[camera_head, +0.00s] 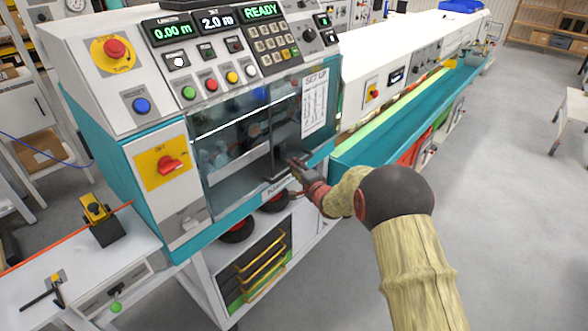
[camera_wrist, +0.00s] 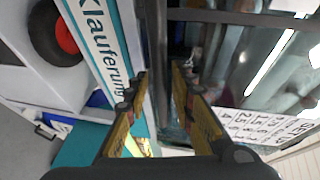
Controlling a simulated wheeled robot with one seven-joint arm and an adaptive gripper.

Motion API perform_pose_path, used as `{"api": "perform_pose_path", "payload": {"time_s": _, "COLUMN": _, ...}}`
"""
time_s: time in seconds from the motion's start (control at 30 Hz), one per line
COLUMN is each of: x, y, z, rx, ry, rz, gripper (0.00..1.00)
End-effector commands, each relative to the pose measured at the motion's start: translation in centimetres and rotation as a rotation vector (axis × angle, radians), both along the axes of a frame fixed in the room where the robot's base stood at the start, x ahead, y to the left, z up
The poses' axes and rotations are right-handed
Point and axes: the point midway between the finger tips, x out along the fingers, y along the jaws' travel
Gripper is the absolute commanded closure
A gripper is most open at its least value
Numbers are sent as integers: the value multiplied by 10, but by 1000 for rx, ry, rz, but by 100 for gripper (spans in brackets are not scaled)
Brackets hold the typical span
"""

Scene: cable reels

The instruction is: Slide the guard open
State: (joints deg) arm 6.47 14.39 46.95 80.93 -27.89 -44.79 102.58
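The guard (camera_head: 225,160) is a clear sliding panel on the front of the machine, with a paper headed "SET UP" (camera_head: 314,102) at its right part. Its dark handle bar (camera_wrist: 158,50) runs upright in the wrist view. My gripper (camera_head: 297,165) is at the lower right of the guard in the head view. The exact contact is hard to see. The guard covers the window, and dim parts show behind it.
The control panel above reads READY (camera_head: 261,10). A red rotary switch (camera_head: 168,165) on yellow is left of the guard. A teal trough (camera_head: 400,120) runs along the right. Below are dark reels (camera_head: 236,231) on a shelf.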

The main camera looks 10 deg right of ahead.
Motion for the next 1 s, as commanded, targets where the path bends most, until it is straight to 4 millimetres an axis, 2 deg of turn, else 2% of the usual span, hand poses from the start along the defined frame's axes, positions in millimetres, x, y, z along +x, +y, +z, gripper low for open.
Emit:
{"api": "perform_pose_path", "payload": {"time_s": 0.4, "x": 0, "y": 0, "z": 0, "rx": 0, "ry": 0, "rz": 0, "gripper": 100}}
{"api": "perform_pose_path", "payload": {"time_s": 1.0, "x": -1, "y": 0, "z": -1, "rx": 0, "ry": 2, "rz": 0, "gripper": 100}}
